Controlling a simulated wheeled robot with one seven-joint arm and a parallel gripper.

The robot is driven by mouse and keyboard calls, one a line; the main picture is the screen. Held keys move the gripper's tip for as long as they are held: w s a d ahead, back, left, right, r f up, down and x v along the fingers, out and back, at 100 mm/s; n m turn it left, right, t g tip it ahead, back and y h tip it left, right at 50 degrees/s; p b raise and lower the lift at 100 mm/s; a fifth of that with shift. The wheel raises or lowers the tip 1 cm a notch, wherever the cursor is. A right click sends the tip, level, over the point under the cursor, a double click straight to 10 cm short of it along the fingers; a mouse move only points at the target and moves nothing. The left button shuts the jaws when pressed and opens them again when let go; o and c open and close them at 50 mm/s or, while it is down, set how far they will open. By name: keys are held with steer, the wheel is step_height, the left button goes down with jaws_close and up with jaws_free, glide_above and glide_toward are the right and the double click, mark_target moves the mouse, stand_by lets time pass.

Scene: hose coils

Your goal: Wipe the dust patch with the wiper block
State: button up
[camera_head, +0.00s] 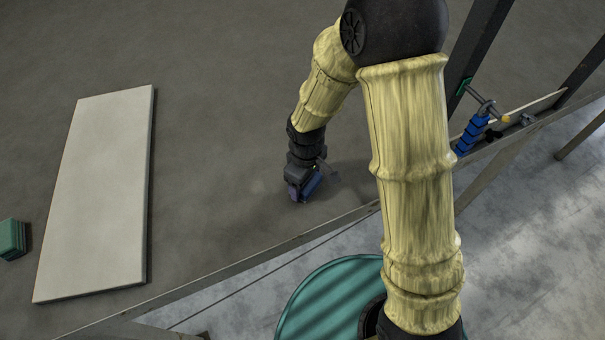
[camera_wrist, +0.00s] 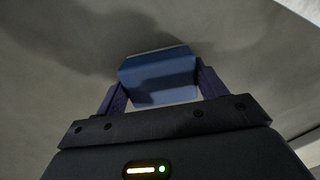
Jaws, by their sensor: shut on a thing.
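My gripper (camera_head: 299,190) is low over the grey tabletop, near its front edge. It is shut on a blue wiper block (camera_head: 312,185). In the wrist view the wiper block (camera_wrist: 158,78) sits between the two dark purple fingers of my gripper (camera_wrist: 160,88). The block is at or just above the surface; I cannot tell if it touches. A very faint paler spot (camera_head: 258,187) on the tabletop, just left of my gripper, may be the dust patch; its outline is not clear. Part of the tabletop is hidden behind my arm.
A large pale flat panel (camera_head: 100,190) lies on the tabletop (camera_head: 210,200) to the left. A green block (camera_head: 12,239) is at the far left. A blue object (camera_head: 472,133) stands by the edge at right, near dark posts. The tabletop between panel and gripper is clear.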

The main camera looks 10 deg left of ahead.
mark_target(285, 152)
steer(key=shift+s+d, duration=0.35)
steer(key=shift+s, duration=0.2)
steer(key=shift+w, duration=0.1)
steer(key=shift+w+a+p, duration=0.25)
steer(key=shift+w+a, duration=0.4)
steer(key=shift+w, duration=0.35)
steer(key=shift+w+a+p, duration=0.25)
steer(key=shift+w+a, duration=0.4)
steer(key=shift+w, duration=0.35)
steer(key=shift+w+a+p, duration=0.2)
steer(key=shift+w+a, duration=0.2)
steer(key=shift+w, duration=0.3)
steer(key=shift+w+a+p, duration=0.15)
steer(key=shift+w+a, duration=0.3)
steer(key=shift+w, duration=0.2)
steer(key=shift+w+a+p, duration=0.2)
steer(key=shift+w+a, duration=0.2)
steer(key=shift+w, duration=0.3)
steer(key=shift+w+a+p, duration=0.15)
steer(key=shift+w+a, duration=0.25)
steer(key=shift+w, duration=0.3)
steer(key=shift+w+a+p, duration=0.1)
steer(key=shift+w+a, duration=0.35)
steer(key=shift+w, duration=0.2)
steer(key=shift+w+a+p, duration=0.15)
steer(key=shift+w+a, duration=0.25)
steer(key=shift+w, duration=0.3)
